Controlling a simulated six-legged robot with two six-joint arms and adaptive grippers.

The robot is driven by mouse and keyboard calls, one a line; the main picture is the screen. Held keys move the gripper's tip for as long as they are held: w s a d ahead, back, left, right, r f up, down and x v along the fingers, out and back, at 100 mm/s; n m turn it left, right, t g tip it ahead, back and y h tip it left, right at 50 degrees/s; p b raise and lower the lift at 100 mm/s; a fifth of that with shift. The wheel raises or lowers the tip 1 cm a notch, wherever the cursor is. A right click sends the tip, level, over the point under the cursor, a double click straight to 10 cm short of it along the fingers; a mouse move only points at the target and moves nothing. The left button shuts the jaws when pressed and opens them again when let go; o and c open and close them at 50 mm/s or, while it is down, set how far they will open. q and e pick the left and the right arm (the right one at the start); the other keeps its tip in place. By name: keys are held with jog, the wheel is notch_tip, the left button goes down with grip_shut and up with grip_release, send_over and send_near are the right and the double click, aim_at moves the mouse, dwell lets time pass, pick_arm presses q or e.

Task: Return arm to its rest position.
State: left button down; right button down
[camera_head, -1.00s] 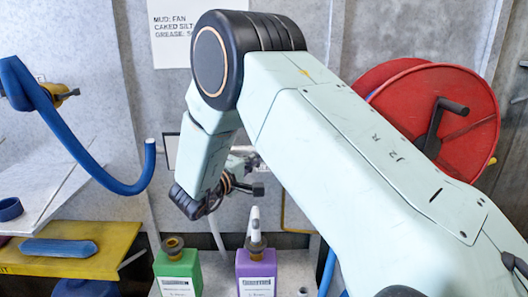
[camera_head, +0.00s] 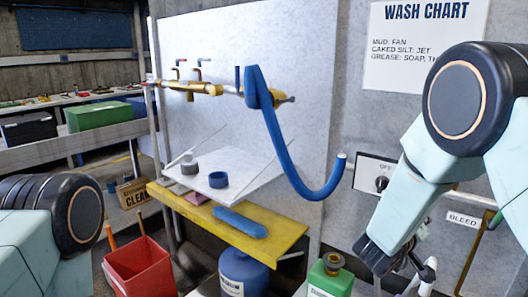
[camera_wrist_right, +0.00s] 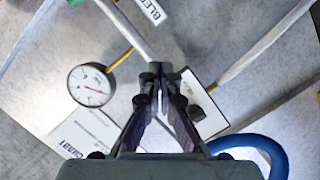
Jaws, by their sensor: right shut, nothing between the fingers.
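My right arm comes in at the right edge of the head view, bent at a black round elbow joint. Its forearm points down and its dark gripper (camera_head: 375,255) hangs in front of the wall, above and right of the green bottle (camera_head: 330,278). In the right wrist view the right gripper (camera_wrist_right: 160,78) has its fingers together with nothing between them. The fingers point at a pale wall with a pipe and a dark-knobbed switch plate. Part of my left arm shows at the lower left of the head view; its gripper is out of view.
A blue hose (camera_head: 290,165) hangs from a brass fitting on the wall. A white sloped tray (camera_head: 245,178) stands over a yellow shelf (camera_head: 285,236). A red bin (camera_head: 138,268) is at the lower left. The right wrist view shows a pressure gauge (camera_wrist_right: 90,86).

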jog(key=s+a+f+g+y, duration=0.1)
jog(key=s+a+f+y, duration=0.4)
jog(key=f, duration=0.5)
jog(key=s+a+f+g+y, duration=0.1)
jog(key=s+a+f+y, duration=0.4)
jog(key=f, duration=0.4)
jog(key=s+a+f+g+y, duration=0.1)
jog(key=s+a+f+g, duration=0.1)
jog(key=s, duration=0.8)
jog(key=s+a+f+g+y, duration=0.1)
jog(key=s+a+f+g, duration=0.1)
jog(key=s, duration=0.8)
jog(key=s+a+f+g+y, duration=0.1)
jog(key=s+a+f+g, duration=0.1)
jog(key=s+f, duration=0.4)
jog(key=s+g, duration=0.1)
jog(key=s, duration=0.3)
jog(key=shift+s+g, duration=0.15)
jog(key=shift+g, duration=0.15)
jog(key=c, duration=2.1)
grip_release()
jog(key=shift+f, duration=0.1)
